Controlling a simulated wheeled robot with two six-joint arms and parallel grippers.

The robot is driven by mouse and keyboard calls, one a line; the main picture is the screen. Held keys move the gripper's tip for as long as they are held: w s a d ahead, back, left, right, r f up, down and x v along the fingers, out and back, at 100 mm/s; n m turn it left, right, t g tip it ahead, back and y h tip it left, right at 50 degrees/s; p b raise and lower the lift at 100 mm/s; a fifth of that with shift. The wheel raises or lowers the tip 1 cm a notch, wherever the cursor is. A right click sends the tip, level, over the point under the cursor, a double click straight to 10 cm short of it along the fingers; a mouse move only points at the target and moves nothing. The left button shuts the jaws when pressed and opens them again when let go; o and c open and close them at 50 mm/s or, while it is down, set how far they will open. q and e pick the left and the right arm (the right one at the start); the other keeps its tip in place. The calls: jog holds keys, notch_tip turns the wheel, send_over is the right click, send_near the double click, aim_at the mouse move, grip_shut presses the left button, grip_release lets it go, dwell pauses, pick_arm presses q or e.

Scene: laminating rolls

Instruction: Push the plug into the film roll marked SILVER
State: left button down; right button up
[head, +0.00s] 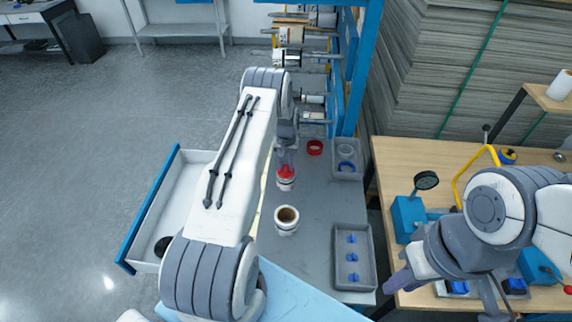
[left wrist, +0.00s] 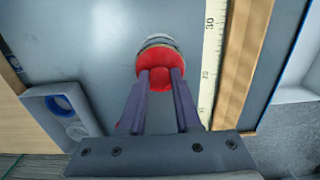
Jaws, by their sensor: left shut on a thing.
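My left gripper (head: 287,160) is shut on a red plug (head: 286,171); the left wrist view shows both fingers (left wrist: 160,78) closed on the plug's red knob (left wrist: 159,84). The plug is at the end of a pale film roll (head: 286,184), which shows behind it in the left wrist view (left wrist: 158,42). How deep the plug sits is hidden. A second roll (head: 287,229) with an open brown core stands nearer on the grey bench. No SILVER marking is readable on either roll. My right gripper (head: 397,283) is at the lower right, away from the rolls; its fingertips are unclear.
A grey tray (head: 368,277) holds blue plugs, and another tray (head: 346,176) holds rings. A red ring-shaped part (head: 315,147) lies on the bench near the far tray. An open drawer (head: 190,185) sticks out left. A measuring strip (left wrist: 211,60) runs along the bench edge.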

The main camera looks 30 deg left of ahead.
aim_at(286, 166)
pick_arm(q)
jog(key=shift+s+d+f+b, duration=0.1)
jog(key=shift+s+f+b, duration=0.15)
jog(key=shift+f+b, duration=0.5)
jog(key=c, duration=0.5)
grip_release()
jog(key=shift+w+r+b, duration=0.1)
jog(key=shift+r+b, duration=0.2)
jog(key=shift+r, duration=0.1)
notch_tip(286, 166, up, 10)
jog(key=b, duration=0.3)
jog(key=s+d+r+m+b, duration=0.1)
jog(key=s+d+r+m, duration=0.2)
jog(key=d, duration=0.5)
jog(key=s+d+r+m, duration=0.1)
jog(key=s+d+r, duration=0.2)
jog(key=d+r, duration=0.35)
jog(key=s+d+r+m+b, duration=0.1)
jog(key=s+d+r+m, duration=0.15)
jog(key=d, duration=0.75)
jog(key=s+d+m, duration=0.2)
jog(key=s, duration=0.7)
jog(key=s+d+m+b, duration=0.1)
jog(key=s+d+m, duration=0.1)
jog(key=s, duration=0.7)
jog(key=s+d+r+m+h+b, duration=0.1)
jog(key=s+d+m, duration=0.1)
jog(key=s, duration=0.7)
jog(key=shift+d+r, duration=0.1)
jog(key=shift+d, duration=0.8)
